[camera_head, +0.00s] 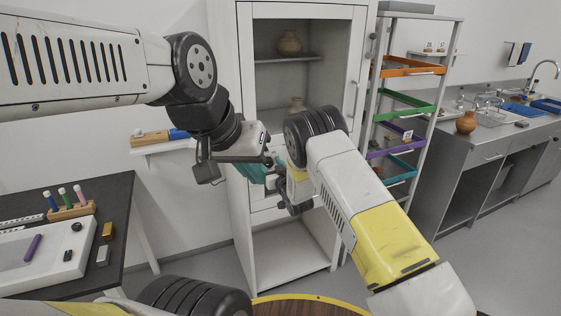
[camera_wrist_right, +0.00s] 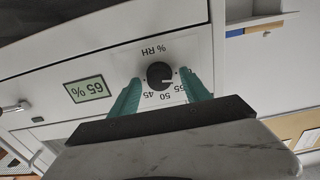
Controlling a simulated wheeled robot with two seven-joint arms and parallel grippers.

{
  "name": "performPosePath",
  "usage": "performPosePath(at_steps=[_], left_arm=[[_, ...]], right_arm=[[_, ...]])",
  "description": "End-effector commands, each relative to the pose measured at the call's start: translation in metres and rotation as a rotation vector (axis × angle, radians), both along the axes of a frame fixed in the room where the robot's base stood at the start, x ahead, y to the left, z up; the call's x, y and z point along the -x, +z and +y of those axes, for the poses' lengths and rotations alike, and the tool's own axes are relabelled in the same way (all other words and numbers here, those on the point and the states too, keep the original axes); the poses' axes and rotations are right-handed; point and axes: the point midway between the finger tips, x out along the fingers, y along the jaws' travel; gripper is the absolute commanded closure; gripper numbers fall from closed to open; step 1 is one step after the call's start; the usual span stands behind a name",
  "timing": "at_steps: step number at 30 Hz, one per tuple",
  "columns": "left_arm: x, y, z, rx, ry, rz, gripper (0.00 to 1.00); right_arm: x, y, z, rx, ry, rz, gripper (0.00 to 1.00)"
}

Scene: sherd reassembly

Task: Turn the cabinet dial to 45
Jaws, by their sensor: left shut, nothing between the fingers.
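The dial (camera_wrist_right: 159,75) is a round black knob on a white cabinet panel, upside down in the right wrist view. Numbers 45, 50 and 55 curve beside it, with "% RH" on its other side. A pale mark shows on the knob; its exact setting is unclear. My right gripper (camera_wrist_right: 160,81) is open, its teal fingers on either side of the knob with small apparent gaps. A green display (camera_wrist_right: 87,90) reads 65 %. In the head view the white cabinet (camera_head: 245,60) stands ahead; my arms hide the dial. My left gripper (camera_head: 258,174) is shut and empty near the cabinet front.
A wall shelf (camera_head: 160,149) is left of the cabinet. A rack with coloured trays (camera_head: 405,104) stands to its right, then a sink counter (camera_head: 470,140). A dark table (camera_head: 118,195) is at left. A round wooden top (camera_head: 310,307) lies at the bottom. Both arms crowd close together.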

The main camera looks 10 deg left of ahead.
Motion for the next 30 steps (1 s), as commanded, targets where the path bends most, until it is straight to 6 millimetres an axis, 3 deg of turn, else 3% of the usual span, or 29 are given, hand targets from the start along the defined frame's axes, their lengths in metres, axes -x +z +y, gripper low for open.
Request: performPosePath(at_steps=[1, 8, 20, 30], left_arm=[[0.0000, 0.0000, 0.0000, 0.000, 0.000, 0.000, 1.00], [0.0000, 0.0000, 0.0000, 0.000, 0.000, 0.000, 1.00], [0.0000, 0.0000, 0.0000, 0.000, 0.000, 0.000, 1.00], [0.0000, 0.0000, 0.0000, 0.000, 0.000, 0.000, 1.00]], right_arm=[[0.0001, 0.0002, -0.0001, 0.000, 0.000, 0.000, 0.56], [0.0002, 0.0002, -0.0001, 0.000, 0.000, 0.000, 1.00], [-0.0006, 0.0005, -0.0015, -0.058, -0.002, 0.038, 1.00], [-0.0016, 0.0002, -0.0033, -0.275, -0.004, 0.184, 1.00]])
